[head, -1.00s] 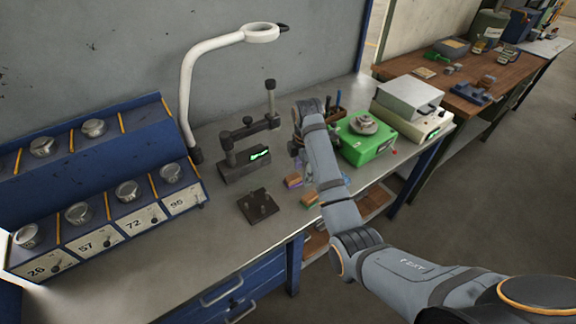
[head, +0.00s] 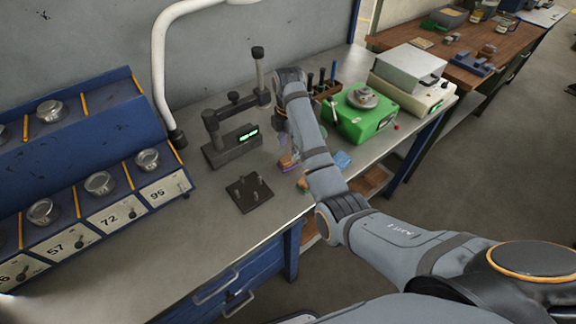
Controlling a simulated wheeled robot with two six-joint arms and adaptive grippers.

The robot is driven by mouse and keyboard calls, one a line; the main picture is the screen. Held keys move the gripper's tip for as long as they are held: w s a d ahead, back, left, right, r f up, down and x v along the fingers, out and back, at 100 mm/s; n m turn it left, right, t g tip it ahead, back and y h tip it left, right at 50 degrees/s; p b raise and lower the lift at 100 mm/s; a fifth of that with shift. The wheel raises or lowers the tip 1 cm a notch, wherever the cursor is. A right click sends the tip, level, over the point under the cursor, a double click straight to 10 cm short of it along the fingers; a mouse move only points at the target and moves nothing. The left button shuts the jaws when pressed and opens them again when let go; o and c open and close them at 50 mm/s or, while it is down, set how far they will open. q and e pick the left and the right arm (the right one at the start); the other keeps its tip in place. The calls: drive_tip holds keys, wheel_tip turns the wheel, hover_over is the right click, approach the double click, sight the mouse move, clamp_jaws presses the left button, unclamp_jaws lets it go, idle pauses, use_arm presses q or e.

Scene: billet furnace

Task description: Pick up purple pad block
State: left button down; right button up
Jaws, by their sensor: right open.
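The purple pad block (head: 291,169) lies on the grey workbench (head: 218,228), just left of my right forearm. It has a brown upper part and a purple layer at its base. My right gripper (head: 284,143) is open and points down just above and behind the block. The wrist and arm hide much of the fingers, so I cannot tell whether they touch it. My left gripper is not in view.
A dark pegged plate (head: 248,194) and a gauge stand (head: 232,146) are left. A green scale (head: 361,119) stands right.

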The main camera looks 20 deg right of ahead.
sight(287, 158)
drive_tip(key=f, duration=0.4)
drive_tip(key=shift+w+a+f, duration=0.1)
drive_tip(key=shift+a+f, duration=0.1)
drive_tip(key=shift+f, duration=0.05)
drive_tip(key=shift+r, duration=0.1)
drive_tip(key=shift+c, duration=0.8)
drive_tip(key=c, duration=0.7)
clamp_jaws()
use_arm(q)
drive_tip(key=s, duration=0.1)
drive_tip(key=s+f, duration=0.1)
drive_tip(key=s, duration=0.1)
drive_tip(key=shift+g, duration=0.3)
use_arm(e)
drive_tip(key=shift+r, duration=0.1)
